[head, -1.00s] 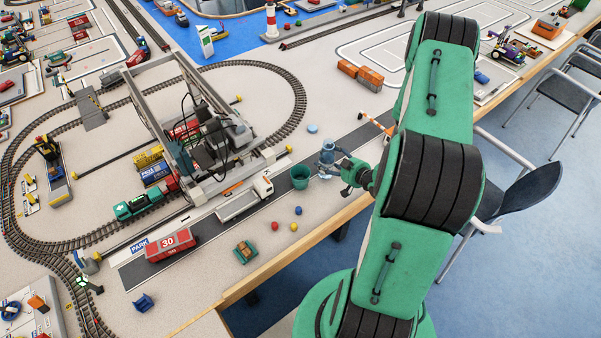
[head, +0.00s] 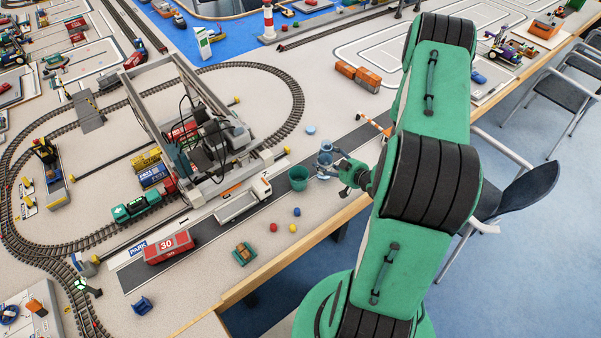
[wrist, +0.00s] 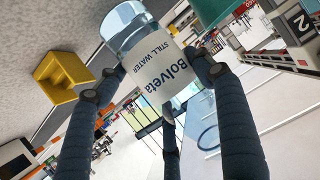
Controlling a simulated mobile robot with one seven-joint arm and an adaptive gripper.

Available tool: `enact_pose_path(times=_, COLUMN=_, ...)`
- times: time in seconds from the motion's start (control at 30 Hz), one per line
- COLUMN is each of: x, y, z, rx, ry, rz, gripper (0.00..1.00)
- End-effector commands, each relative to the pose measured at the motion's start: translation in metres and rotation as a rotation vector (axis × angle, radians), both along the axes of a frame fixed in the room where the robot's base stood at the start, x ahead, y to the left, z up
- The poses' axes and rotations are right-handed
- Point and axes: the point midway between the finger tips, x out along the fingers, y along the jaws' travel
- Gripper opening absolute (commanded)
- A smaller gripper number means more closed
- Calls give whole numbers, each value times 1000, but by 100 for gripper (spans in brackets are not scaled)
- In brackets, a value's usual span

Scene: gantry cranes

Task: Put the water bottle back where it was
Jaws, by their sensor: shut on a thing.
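The water bottle (wrist: 160,75) is clear with a white label reading "Bolveta still water". In the wrist view my gripper (wrist: 158,85) has its dark blue fingers closed around the labelled part. In the head view the bottle (head: 325,155) shows small and bluish at the end of my gripper (head: 338,168), near the table's front edge. It appears close beside the green bucket (head: 298,177). I cannot tell whether the bottle's base touches the table. A light blue disc (head: 310,130) lies on the table just behind the bottle.
A white truck (head: 243,202) and a red wagon (head: 169,247) stand on the grey road strip left of the bucket. The gantry crane (head: 205,140) stands behind them. Small balls (head: 292,228) lie in front. A striped barrier (head: 372,124) is behind right. A yellow block (wrist: 62,72) shows in the wrist view.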

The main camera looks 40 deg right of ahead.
Motion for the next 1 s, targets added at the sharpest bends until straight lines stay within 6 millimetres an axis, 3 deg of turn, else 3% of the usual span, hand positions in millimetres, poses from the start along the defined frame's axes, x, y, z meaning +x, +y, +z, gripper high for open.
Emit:
enact_pose_path(times=0.37, x=-5, y=-1, z=6, rx=-1, ry=0, rz=-18, gripper=33)
enact_pose_path(times=1.0, x=-37, y=2, z=34, rx=-2, ry=2, rz=-116, gripper=33)
